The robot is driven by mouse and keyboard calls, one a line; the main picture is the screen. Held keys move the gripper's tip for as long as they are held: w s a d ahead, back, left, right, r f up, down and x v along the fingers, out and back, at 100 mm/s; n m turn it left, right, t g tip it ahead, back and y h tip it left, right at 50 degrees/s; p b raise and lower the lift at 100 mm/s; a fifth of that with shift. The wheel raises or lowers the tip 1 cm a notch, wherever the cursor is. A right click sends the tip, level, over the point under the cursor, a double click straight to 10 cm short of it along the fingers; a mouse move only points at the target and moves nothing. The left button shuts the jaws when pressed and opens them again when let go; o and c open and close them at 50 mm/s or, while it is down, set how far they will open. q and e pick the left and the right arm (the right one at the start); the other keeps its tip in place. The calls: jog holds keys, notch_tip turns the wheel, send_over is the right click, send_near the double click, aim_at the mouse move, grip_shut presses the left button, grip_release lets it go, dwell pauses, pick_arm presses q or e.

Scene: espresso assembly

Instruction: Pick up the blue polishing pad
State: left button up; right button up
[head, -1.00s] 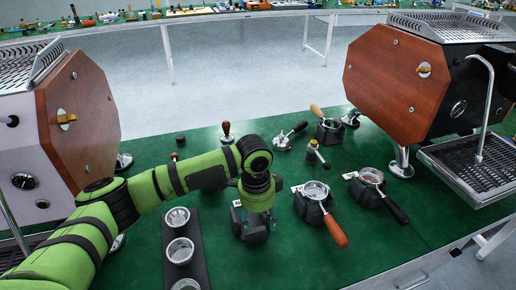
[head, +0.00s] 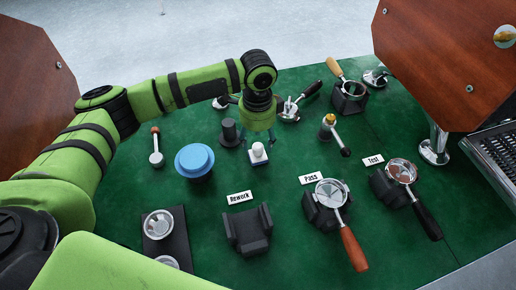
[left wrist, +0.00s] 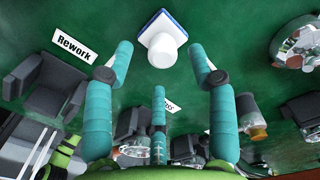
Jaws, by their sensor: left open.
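The blue polishing pad (head: 258,158) appears as a small block with a blue lower edge and a white knob on top. My left gripper (head: 260,137) is open and points down just above and around the knob's height. In the left wrist view its fingers are spread to either side, with the pad beyond the gap. Contact cannot be made out. My right gripper is out of view.
A blue-topped round item (head: 195,160) stands left of the pad, and a black tamper-like piece (head: 229,133) stands close behind-left. The empty Rework stand (head: 247,232) is in front. Portafilters rest on stands at the Pass (head: 311,179) and Test (head: 373,161) labels.

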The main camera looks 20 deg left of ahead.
aim_at(259, 146)
pick_arm(q)
jog(key=f, duration=0.4)
jog(key=shift+d, duration=0.2)
jog(key=shift+w+f, duration=0.1)
jog(key=shift+f, duration=0.1)
jog(key=shift+c, duration=0.8)
grip_shut()
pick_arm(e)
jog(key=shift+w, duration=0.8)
